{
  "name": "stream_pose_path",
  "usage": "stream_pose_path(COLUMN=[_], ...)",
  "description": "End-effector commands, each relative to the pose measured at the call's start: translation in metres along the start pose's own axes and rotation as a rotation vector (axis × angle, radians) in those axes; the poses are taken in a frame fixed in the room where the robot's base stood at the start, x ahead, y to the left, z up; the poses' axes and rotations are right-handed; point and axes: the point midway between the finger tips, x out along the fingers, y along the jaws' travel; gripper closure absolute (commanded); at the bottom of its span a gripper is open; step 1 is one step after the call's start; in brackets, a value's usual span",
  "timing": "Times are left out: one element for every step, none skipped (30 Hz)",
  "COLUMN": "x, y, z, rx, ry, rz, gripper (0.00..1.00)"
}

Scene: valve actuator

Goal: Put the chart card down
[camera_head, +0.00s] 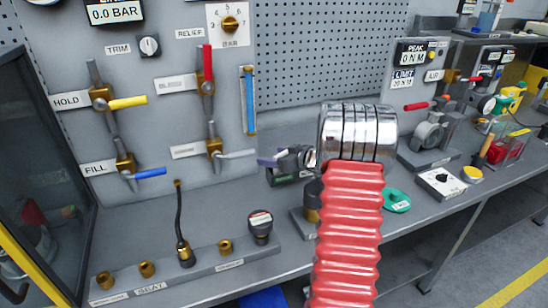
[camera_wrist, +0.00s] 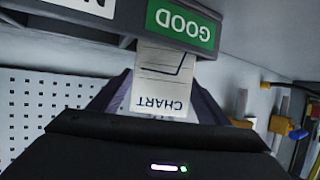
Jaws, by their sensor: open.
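The chart card (camera_wrist: 160,92) is white with "CHART" printed on it, upside down in the wrist view. Its far end meets the edge of a grey holder (camera_wrist: 125,27) with a green GOOD label (camera_wrist: 180,24). I cannot tell whether the card lies in the holder or just against it. My gripper (camera_wrist: 163,76) is open, with one purple-grey finger on each side of the card and the near end of the card between them. In the head view my gripper (camera_head: 283,159) is low over the bench, partly behind my red arm; the card cannot be made out there.
A valve panel (camera_head: 175,60) with levers stands at the left, beside a pegboard (camera_head: 310,45). A fitting rail (camera_head: 205,266) lies on the bench in front of it.

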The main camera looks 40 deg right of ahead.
Motion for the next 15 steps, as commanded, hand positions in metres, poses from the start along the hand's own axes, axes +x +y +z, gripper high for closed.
stream_pose_path(x=[0.0, 0.0, 0.0, 0.0, -0.001, -0.002, -0.004, -0.006, -0.01, -0.013, -0.017, -0.022, -0.026, -0.031, -0.038], y=[0.0, 0.0, 0.0, 0.0, 0.0, 0.0, 0.0, 0.0, 0.001, 0.001, 0.001, 0.001, 0.001, 0.001, 0.001], z=[0.0, 0.0, -0.001, -0.001, -0.002, -0.002, -0.002, -0.002, -0.003, -0.003, -0.003, -0.002, -0.002, -0.003, -0.003], rx=[0.0, 0.0, 0.0, 0.0, -0.001, 0.0, 0.0, 0.0, 0.0, 0.0, 0.0, 0.0, 0.0, -0.001, 0.0], ry=[0.0, 0.0, 0.0, 0.0, 0.001, 0.0, 0.001, 0.001, 0.001, 0.002, 0.002, 0.001, 0.0, 0.001, 0.001], rz=[0.0, 0.0, 0.0, 0.0, 0.0, 0.001, 0.001, 0.001, 0.002, 0.002, 0.002, 0.002, 0.002, 0.003, 0.003], gripper=[0.3, 0.3, 0.3, 0.3, 0.3, 0.3, 0.3, 0.3, 0.3, 0.3, 0.3, 0.3, 0.3, 0.3, 0.3])
